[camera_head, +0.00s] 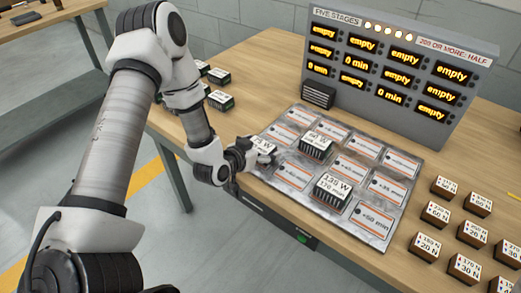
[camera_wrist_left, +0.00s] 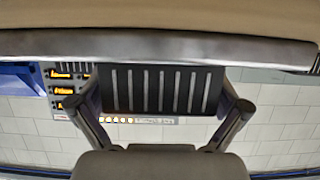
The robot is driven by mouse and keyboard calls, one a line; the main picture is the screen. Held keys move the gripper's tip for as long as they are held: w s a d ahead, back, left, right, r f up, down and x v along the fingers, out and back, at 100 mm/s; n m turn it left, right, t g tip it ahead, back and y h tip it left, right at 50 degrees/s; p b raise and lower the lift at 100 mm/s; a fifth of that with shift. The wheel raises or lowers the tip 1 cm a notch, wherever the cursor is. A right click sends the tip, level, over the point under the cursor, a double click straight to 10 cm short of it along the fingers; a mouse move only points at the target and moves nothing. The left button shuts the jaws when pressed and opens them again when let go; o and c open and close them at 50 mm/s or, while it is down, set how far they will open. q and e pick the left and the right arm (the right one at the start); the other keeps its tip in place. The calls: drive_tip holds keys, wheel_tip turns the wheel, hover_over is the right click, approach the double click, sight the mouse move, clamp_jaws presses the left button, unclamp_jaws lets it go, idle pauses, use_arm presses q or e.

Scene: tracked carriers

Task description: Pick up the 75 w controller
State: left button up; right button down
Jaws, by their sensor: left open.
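A small block with a white top label (camera_head: 263,146) sits at the left edge of the grey tray (camera_head: 296,116). Its label ends in W and is partly hidden by my gripper, so I cannot read it fully. My left gripper (camera_head: 248,152) is right at this block, with its fingers low beside it. In the left wrist view a dark finned block (camera_wrist_left: 165,90) fills the space between the two fingers of my left gripper (camera_wrist_left: 162,104). The fingers stand open, one on each side of it. My right gripper is not in view.
Two more finned controllers, a 50 W one (camera_head: 316,146) and a 135 W one (camera_head: 332,189), stand on the tray. A grey display panel (camera_head: 398,73) rises behind. Several brown blocks (camera_head: 445,187) stand on the right, and several dark blocks (camera_head: 220,99) on the left.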

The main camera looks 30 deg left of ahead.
use_arm(q)
drive_tip(key=c, duration=1.2)
drive_tip(key=shift+r, duration=0.1)
